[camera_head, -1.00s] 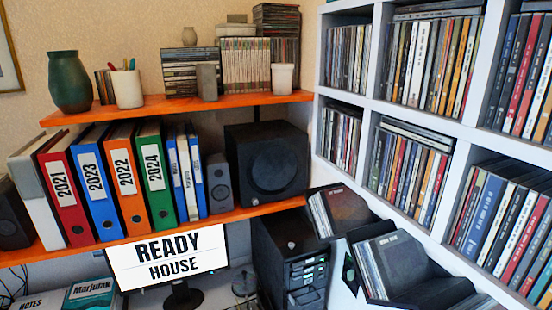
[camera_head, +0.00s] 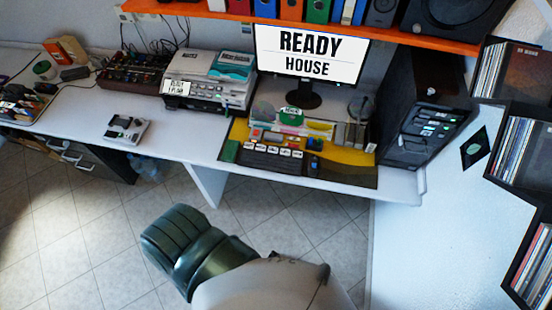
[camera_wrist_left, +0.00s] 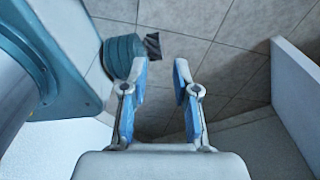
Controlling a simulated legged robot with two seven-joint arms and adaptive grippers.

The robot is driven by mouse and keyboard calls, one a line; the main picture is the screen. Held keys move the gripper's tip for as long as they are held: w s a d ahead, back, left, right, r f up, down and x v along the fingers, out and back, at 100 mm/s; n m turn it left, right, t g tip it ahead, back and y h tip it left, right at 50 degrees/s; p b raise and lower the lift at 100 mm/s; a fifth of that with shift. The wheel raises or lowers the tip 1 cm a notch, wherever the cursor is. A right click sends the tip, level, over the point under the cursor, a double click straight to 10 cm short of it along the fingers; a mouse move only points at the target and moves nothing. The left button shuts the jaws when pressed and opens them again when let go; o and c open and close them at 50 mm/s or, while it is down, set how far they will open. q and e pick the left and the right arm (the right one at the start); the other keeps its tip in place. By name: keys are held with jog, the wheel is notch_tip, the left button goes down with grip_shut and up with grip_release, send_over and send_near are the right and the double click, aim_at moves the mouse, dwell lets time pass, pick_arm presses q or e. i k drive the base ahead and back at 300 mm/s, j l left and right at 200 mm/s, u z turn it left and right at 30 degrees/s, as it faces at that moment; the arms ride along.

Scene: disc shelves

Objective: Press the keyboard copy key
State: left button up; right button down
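The dark keyboard (camera_head: 265,161) lies on the yellow and black desk mat (camera_head: 345,171) below the monitor in the head view. A row of pale labelled keys (camera_head: 284,152) runs along its upper part. The labels are too small to read, so I cannot tell which key is copy. My left gripper (camera_wrist_left: 160,68) shows in the left wrist view with its blue-padded fingers apart and nothing between them. Floor tiles show beyond it. One of my arms enters the head view from below, short of the desk, with no fingers visible. My right gripper is not in view.
The monitor (camera_head: 308,62) reads READY HOUSE. A printer (camera_head: 208,84) stands left of the keyboard and a black computer tower (camera_head: 425,105) stands right. A small grey device (camera_head: 127,129) lies on the white desk (camera_head: 72,124). Tiled floor is open in front.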

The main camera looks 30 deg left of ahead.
aim_at(247, 146)
jog(key=u, duration=1.5)
jog(key=j, duration=0.15)
jog(key=i, duration=0.05)
